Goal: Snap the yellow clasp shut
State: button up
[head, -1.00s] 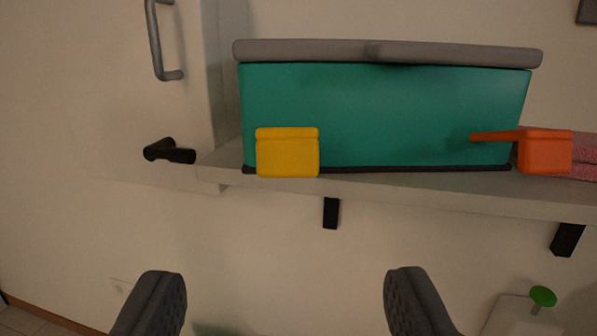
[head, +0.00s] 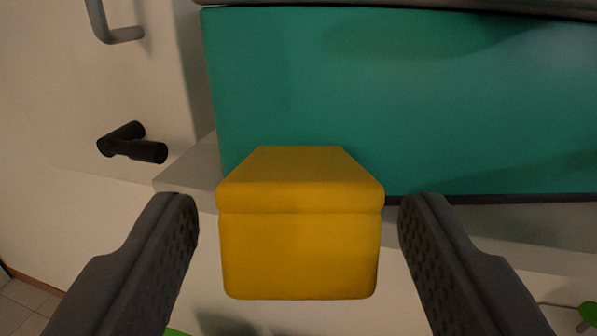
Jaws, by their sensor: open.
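The yellow clasp (head: 300,252) is a blocky box shape in the middle of the head view, in front of the lower left part of a teal box (head: 420,100). A seam runs across it, between its sloping top and its front face. My gripper (head: 299,215) is open, with one dark finger on each side of the clasp. A narrow gap shows between each finger and the clasp. The clasp hides part of the teal box's lower edge.
The teal box has a grey lid (head: 420,8) and stands on a pale shelf (head: 480,225). A black handle (head: 132,145) and a grey handle (head: 115,30) are at the left. A green knob (head: 590,314) shows at the lower right.

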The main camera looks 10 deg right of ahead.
jog(key=shift+w, duration=0.4)
grip_shut()
